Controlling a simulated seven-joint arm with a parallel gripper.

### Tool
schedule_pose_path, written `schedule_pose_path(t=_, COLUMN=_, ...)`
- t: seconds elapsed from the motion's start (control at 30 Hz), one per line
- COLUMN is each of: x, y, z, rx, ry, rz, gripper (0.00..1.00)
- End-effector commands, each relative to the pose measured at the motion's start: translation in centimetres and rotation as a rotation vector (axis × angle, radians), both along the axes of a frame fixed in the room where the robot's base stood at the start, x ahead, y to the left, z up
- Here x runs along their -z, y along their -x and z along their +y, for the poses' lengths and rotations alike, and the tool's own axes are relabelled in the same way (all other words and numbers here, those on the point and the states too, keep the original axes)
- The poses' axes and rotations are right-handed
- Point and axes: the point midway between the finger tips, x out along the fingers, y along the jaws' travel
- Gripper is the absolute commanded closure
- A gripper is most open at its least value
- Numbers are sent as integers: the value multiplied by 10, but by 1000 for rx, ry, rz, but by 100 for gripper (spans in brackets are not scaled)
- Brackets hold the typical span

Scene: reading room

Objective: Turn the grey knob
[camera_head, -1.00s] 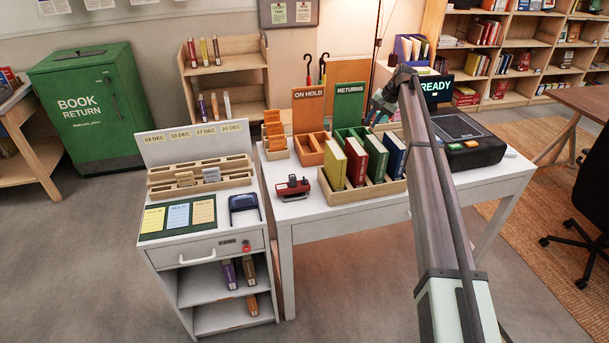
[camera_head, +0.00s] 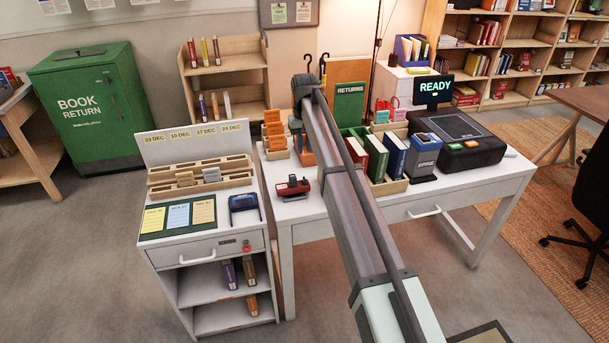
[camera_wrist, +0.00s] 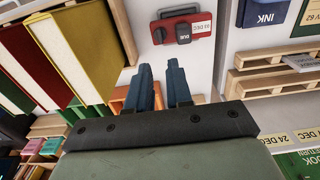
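A small red date stamper (camera_head: 293,190) stands on the white desk, near its left end. In the wrist view the red stamper (camera_wrist: 175,20) shows a dark block marked DUE and a date label. A dark grey round knob (camera_wrist: 158,36) sits at its left end there; it is too small to make out clearly in the head view. My gripper (camera_wrist: 160,68) points toward the stamper, its two blue fingers apart with nothing between them. The knob lies beyond the fingertips in the picture, with no contact visible. In the head view my arm hides most of the gripper.
Upright books in a wooden rack (camera_head: 393,187) stand right of the stamper; in the wrist view a yellow book (camera_wrist: 85,45) is close on the left. A date cabinet (camera_head: 202,252) with wooden trays adjoins on the left. Desk around the stamper is clear.

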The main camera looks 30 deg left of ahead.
Motion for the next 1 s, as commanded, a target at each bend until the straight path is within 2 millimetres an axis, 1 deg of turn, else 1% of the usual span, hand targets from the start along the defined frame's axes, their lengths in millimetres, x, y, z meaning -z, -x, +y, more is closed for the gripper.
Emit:
schedule_pose_path(t=0.4, x=72, y=0, z=-1, rx=2, ry=-1, rz=2, gripper=80)
schedule_pose_path(t=0.6, x=101, y=0, z=0, rx=3, ry=-1, rz=1, gripper=80)
schedule_pose_path(t=0.8, x=120, y=0, z=0, rx=3, ry=-1, rz=1, gripper=80)
schedule_pose_path(t=1.0, x=125, y=0, z=0, rx=3, ry=-2, rz=1, gripper=80)
